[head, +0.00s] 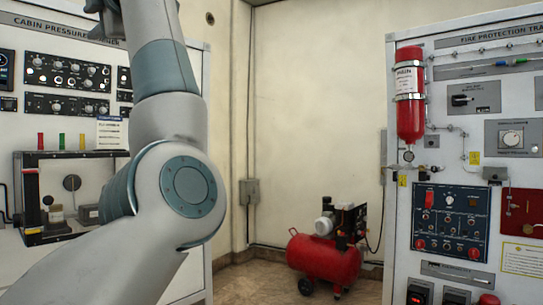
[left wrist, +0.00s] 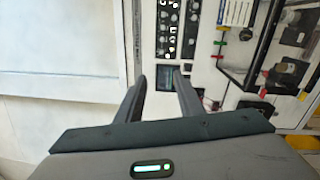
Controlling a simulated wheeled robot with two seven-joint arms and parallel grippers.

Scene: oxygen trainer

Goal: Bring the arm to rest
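My left arm (head: 165,130) fills the left part of the head view, its pale grey links and blue-grey joint covers raised upright with the elbow near the middle. The top of the arm runs out of the frame. In the left wrist view my left gripper (left wrist: 161,77) shows two dark fingers set apart with nothing between them. It points toward a white panel with dials and is not seen touching anything. My right arm and right gripper are not in view.
A cabin pressure panel (head: 68,73) stands behind my left arm, with a dark-framed case (head: 60,155) below. A fire protection panel (head: 450,160) with a red extinguisher bottle (head: 409,105) stands at right. A red compressor (head: 325,258) sits on the floor between them, before a bare wall.

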